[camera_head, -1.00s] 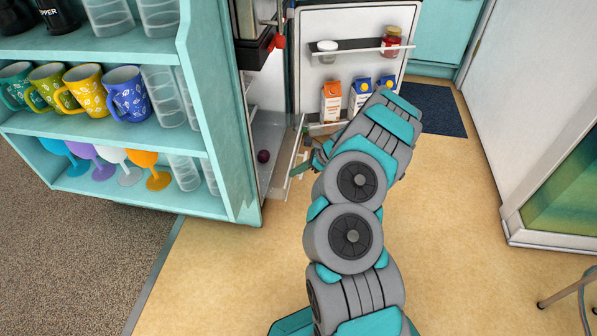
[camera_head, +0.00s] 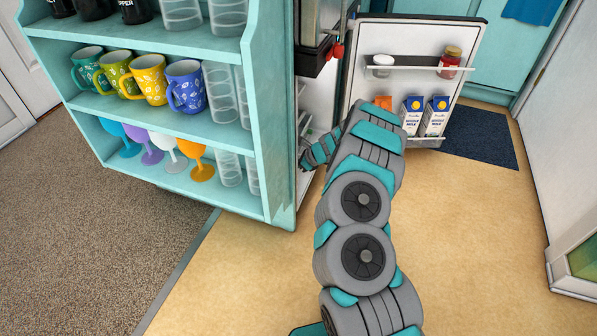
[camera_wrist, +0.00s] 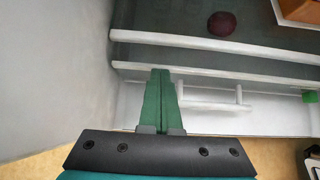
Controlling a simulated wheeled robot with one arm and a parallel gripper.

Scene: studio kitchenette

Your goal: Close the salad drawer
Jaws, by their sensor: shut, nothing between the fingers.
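The salad drawer shows in the wrist view as a pale see-through front with white rims (camera_wrist: 215,72) and a white bar handle (camera_wrist: 212,107). A dark red round item (camera_wrist: 221,24) lies behind the front. My gripper (camera_wrist: 160,72) is shut and empty, its green fingers together. The fingertips overlap the drawer's lower rim, left of the handle; I cannot tell whether they touch it. In the head view my arm reaches down into the open fridge and my gripper is hidden, as is most of the drawer.
The fridge door (camera_head: 420,30) stands open on the right, with milk cartons (camera_head: 412,113) and jars (camera_head: 450,58) on its shelves. A teal shelf unit (camera_head: 270,150) with mugs and goblets stands close on the left. The floor (camera_head: 480,240) at right is clear.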

